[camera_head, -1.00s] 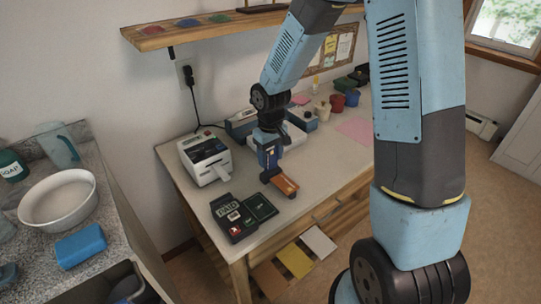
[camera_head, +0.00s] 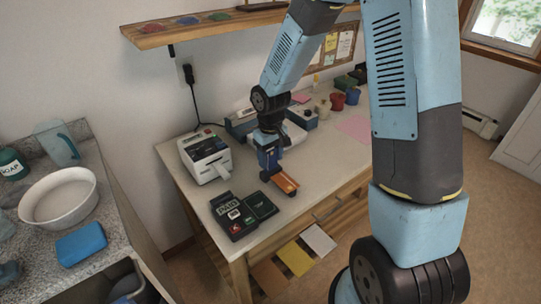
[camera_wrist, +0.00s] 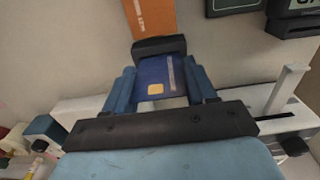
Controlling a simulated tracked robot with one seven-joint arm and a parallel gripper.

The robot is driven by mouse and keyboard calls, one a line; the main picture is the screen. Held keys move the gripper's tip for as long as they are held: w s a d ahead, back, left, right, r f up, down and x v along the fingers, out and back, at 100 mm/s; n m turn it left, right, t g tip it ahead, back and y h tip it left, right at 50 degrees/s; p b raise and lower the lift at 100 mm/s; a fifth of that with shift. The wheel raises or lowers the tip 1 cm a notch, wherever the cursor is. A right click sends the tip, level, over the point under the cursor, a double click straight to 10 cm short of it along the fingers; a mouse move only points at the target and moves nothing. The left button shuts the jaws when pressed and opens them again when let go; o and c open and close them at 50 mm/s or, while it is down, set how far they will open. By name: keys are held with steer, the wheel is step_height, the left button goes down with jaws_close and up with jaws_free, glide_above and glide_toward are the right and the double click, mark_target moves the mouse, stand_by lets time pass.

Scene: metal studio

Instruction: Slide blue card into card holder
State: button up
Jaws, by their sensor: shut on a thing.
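My gripper (camera_wrist: 161,82) is shut on the blue card (camera_wrist: 158,70), which has a gold chip and a pale stripe. The card lies between the two blue fingers in the wrist view. Its far edge meets a black end piece (camera_wrist: 159,47), with an orange strip (camera_wrist: 150,18) beyond; together these look like the card holder. I cannot tell whether the card's edge is inside it or only against it. In the head view my gripper (camera_head: 268,160) is low over the table beside the orange piece (camera_head: 284,184). The card is hard to make out there.
A white machine (camera_head: 206,156) with a pale strip sticking out stands to the left on the table (camera_head: 200,192). A black terminal (camera_head: 232,214) and a dark green pad (camera_head: 260,204) lie in front. Cups (camera_head: 338,101) stand at the back right.

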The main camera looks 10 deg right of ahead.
steer(key=shift+f, duration=1)
stand_by(0.3)
stand_by(0.4)
steer(key=o, duration=1.2)
steer(key=shift+c, duration=0.2)
step_height(320, 180, up, 14)
steer(key=shift+f, duration=0.15)
